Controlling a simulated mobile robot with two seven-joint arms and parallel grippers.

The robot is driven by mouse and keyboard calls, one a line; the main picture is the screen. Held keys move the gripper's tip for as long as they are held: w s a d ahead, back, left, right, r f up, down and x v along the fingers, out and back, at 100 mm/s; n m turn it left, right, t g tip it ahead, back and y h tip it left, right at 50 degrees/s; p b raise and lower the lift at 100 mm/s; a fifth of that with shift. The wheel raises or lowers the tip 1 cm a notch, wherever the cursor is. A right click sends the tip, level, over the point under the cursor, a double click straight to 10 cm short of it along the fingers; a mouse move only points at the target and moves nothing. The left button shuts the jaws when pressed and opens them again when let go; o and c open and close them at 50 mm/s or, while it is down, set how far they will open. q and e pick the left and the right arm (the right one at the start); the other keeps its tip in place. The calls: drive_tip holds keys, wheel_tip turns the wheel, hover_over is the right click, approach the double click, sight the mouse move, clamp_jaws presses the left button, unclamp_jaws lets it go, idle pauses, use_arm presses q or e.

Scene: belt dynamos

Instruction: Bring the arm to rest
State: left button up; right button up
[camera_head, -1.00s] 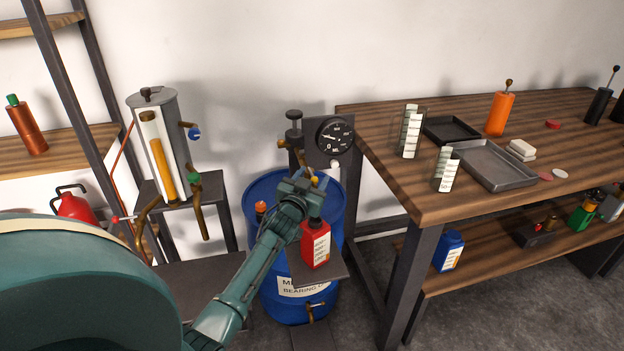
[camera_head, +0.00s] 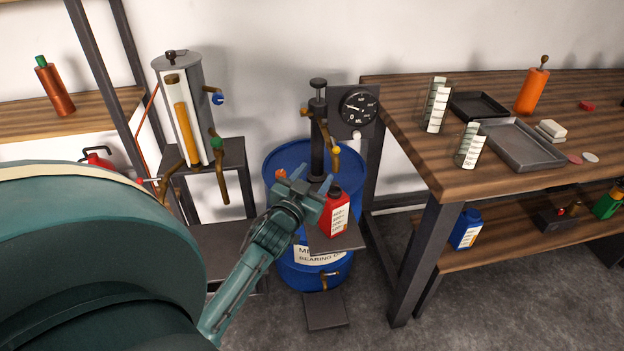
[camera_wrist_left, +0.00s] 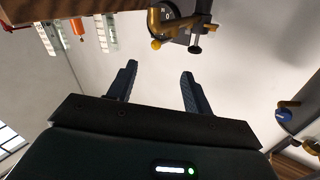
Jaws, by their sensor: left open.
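My left gripper (camera_head: 304,180) is in front of the blue drum, just left of and above the red bottle (camera_head: 335,214). It is open, with nothing between its fingers. In the left wrist view the two fingers of my left gripper (camera_wrist_left: 158,85) stand apart with bare wall beyond them. The red bottle stands upright on a small dark shelf (camera_head: 350,240) before the drum, its left side partly hidden by my gripper. My right gripper is not in view.
The blue drum (camera_head: 292,165) carries a pump with a brass spout (camera_head: 331,140) and a dial gauge (camera_head: 359,107). A clear-fronted dispenser (camera_head: 187,105) stands to the left. A wooden bench (camera_head: 400,100) with trays and measuring cylinders is at the right. Bare wall lies behind.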

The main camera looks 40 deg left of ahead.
use_arm(q)
drive_tip(key=shift+s+d, duration=0.1)
drive_tip(key=shift+s, duration=0.2)
idle(0.4)
